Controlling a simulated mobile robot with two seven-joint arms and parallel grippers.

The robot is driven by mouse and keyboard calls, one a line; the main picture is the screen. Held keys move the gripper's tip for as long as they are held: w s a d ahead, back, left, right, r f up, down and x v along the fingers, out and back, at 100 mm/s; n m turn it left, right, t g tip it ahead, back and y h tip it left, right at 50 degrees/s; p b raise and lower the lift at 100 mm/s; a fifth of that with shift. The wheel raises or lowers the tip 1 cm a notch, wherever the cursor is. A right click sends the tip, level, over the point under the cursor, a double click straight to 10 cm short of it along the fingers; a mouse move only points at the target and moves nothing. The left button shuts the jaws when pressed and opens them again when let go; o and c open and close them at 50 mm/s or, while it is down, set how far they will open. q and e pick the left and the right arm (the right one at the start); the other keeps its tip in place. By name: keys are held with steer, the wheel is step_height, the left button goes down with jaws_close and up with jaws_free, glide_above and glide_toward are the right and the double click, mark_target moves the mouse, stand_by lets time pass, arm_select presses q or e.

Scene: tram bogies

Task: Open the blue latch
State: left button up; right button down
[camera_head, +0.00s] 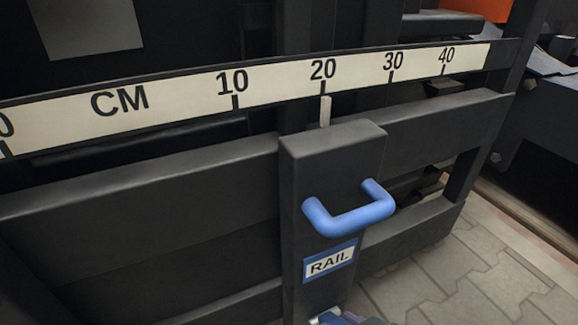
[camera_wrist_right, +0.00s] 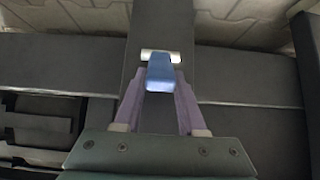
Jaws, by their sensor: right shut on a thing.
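The blue latch (camera_wrist_right: 160,72) shows in the right wrist view as a small blue block in front of a pale metal plate (camera_wrist_right: 161,56) on a dark post. My right gripper (camera_wrist_right: 159,80) has its two purple-grey fingers on either side of the latch and is shut on it. In the head view only a small bluish and silvery bit shows at the bottom edge, below the RAIL label (camera_head: 330,262); I cannot tell its parts apart there. My left gripper is not in view.
A blue handle (camera_head: 350,212) sticks out from the dark post (camera_head: 335,155) above the label. A white centimetre scale (camera_head: 270,85) runs behind it, with a pale pointer (camera_head: 325,112) near 20. Dark rails (camera_head: 140,195) extend to both sides. Paved floor (camera_head: 470,275) shows at lower right.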

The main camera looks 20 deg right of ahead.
steer(key=shift+w+r+g+p, duration=0.7)
steer(key=shift+w+g+p, duration=0.1)
steer(key=shift+g, duration=0.2)
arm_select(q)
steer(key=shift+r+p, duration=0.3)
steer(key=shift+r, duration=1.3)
arm_select(e)
steer(key=shift+w+g, duration=0.3)
steer(key=shift+g, duration=0.4)
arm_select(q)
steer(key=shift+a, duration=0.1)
arm_select(e)
steer(key=c, duration=0.9)
jaws_free()
steer(key=o, duration=0.4)
steer(key=shift+s+d, duration=0.15)
steer(key=shift+c, duration=0.2)
steer(key=shift+o, duration=0.3)
